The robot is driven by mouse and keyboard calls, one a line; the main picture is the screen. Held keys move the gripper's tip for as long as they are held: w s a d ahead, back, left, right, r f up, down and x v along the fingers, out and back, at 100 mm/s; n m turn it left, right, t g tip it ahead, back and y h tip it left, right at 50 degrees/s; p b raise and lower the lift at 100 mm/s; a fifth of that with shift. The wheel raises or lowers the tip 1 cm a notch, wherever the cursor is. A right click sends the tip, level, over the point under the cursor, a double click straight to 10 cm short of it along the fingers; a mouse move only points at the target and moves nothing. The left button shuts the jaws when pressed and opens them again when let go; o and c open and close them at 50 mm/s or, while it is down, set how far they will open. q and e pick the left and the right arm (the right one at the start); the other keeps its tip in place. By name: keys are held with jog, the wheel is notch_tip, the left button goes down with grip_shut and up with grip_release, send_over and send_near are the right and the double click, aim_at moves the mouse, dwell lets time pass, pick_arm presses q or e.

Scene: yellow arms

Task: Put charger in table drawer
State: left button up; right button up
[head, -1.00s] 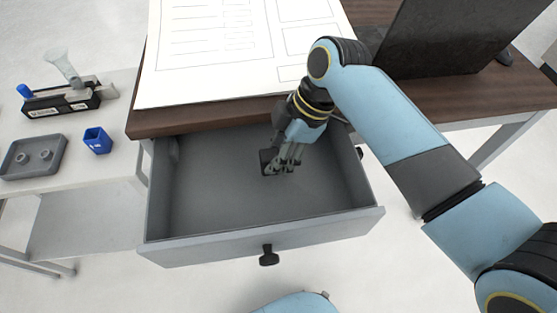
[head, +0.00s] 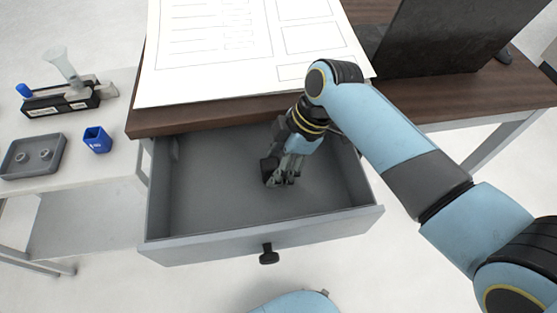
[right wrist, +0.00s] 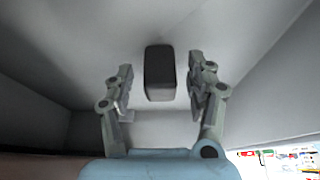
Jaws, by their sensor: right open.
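The charger is a small dark block (right wrist: 160,73), seen in the right wrist view between the two fingers of my right gripper (right wrist: 160,92), with a gap on each side. In the head view the charger (head: 266,171) shows as a dark patch beside the fingertips, inside the table drawer (head: 205,205). The grey drawer is pulled out, with a dark knob on its front. My right gripper (head: 278,180) is open and reaches down into the drawer. Whether the charger rests on the drawer floor is hard to tell. My left gripper is out of view.
The wooden tabletop (head: 200,121) overhangs the drawer's back and carries a large white sheet (head: 215,60) and a dark panel (head: 445,40). A white side table at left holds a grey tray (head: 33,157), a blue cup (head: 97,140) and a black device (head: 62,100). Most of the drawer floor is bare.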

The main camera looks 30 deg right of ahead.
jog(key=v, duration=1.2)
jog(key=shift+r, duration=0.1)
